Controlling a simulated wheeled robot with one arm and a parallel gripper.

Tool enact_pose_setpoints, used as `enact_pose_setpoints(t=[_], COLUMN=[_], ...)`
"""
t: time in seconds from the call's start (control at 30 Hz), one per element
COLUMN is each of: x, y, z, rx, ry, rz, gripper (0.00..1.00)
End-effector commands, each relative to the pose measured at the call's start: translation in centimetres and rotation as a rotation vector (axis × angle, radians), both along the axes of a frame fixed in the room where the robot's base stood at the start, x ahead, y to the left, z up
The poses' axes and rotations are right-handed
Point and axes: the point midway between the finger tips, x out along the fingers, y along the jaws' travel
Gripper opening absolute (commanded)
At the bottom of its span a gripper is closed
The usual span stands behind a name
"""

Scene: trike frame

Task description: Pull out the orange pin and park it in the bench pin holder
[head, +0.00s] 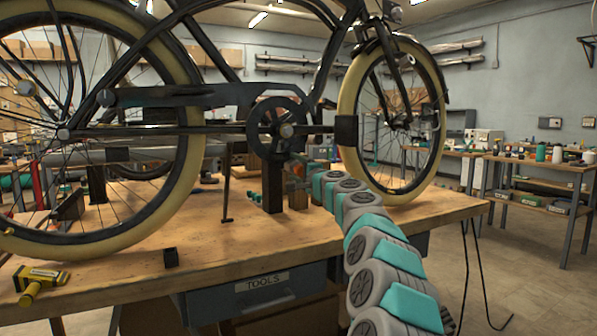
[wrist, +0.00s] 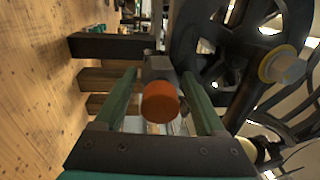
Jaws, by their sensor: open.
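The orange pin (wrist: 160,102) shows its round end in the wrist view, sticking out of a dark grey fitting (wrist: 158,67). My gripper (wrist: 160,75) is open, with one green finger on each side of the pin and visible gaps between. In the head view my gripper (head: 301,176) is beside the trike's crank, and the pin is too small there to make out clearly. A small dark block (head: 171,257) at the bench's front edge may be the pin holder; its top detail is too small to tell.
The trike frame (head: 190,95) stands over the wooden bench (head: 330,234). The chainring and crank (head: 277,127) are close to my gripper. Dark and wooden posts (head: 272,185) stand below. A yellow tool (head: 38,282) lies at the front left. The bench's front middle is mostly clear.

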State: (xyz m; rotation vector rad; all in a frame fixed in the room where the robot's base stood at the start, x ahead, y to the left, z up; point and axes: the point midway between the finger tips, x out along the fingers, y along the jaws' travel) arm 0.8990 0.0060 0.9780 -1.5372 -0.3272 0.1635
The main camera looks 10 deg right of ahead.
Motion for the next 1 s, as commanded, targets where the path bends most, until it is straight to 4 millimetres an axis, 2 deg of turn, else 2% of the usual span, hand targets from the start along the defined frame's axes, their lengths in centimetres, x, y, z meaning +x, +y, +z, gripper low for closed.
enact_pose_setpoints(t=[0.57,1.0], x=[0.0,0.0], y=[0.01,-0.01], z=[0.01,0.02], rx=[0.001,0.0], ry=[0.0,0.0], rz=[0.0,0.0], gripper=[0.72,0.25])
